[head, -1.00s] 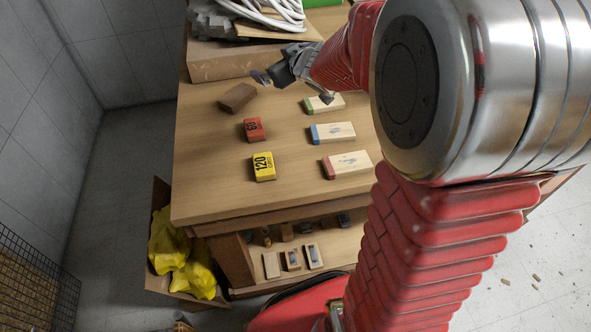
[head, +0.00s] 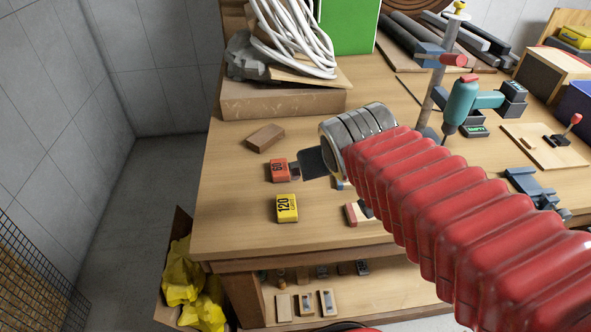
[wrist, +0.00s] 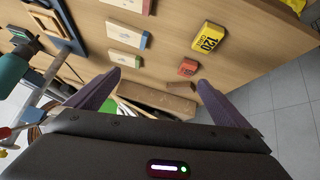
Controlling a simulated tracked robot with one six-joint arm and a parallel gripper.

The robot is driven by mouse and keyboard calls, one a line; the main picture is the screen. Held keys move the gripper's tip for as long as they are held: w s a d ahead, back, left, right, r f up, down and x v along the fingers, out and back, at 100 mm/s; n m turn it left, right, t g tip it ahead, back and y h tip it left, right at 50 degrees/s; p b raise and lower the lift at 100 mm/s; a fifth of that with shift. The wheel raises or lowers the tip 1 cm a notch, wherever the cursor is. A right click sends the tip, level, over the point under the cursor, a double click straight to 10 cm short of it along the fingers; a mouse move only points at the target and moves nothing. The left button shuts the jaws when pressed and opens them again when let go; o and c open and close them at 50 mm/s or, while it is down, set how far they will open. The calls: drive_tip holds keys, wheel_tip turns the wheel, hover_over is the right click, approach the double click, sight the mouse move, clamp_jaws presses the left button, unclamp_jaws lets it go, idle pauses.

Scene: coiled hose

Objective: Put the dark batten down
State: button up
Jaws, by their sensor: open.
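A brown wooden block (head: 265,138), darker than the pale blocks, lies on the workbench (head: 235,225) in front of the cardboard box; I take it for the dark batten. In the wrist view the brown block (wrist: 180,87) shows beyond and between my finger tips, apart from them. My gripper (wrist: 158,79) is open, with nothing between its fingers. In the head view my wrist and arm are over the bench, right of the brown block, and hide most of the gripper.
A red 60 block (head: 279,170) and a yellow 120 block (head: 287,208) lie near the left edge. Pale blocks, one red-ended (head: 355,214), are partly hidden by my arm. Behind stands a cardboard box (head: 285,101) under a white hose (head: 292,40). A drill stand (head: 440,80) is at right.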

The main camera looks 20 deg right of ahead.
drive_tip(key=s+a+f+g+y, duration=0.2)
drive_tip(key=s+a, duration=0.4)
drive_tip(key=s, duration=0.4)
drive_tip(key=shift+s+f+n, duration=0.15)
drive_tip(key=shift+f+n, duration=0.1)
drive_tip(key=shift+n, duration=0.05)
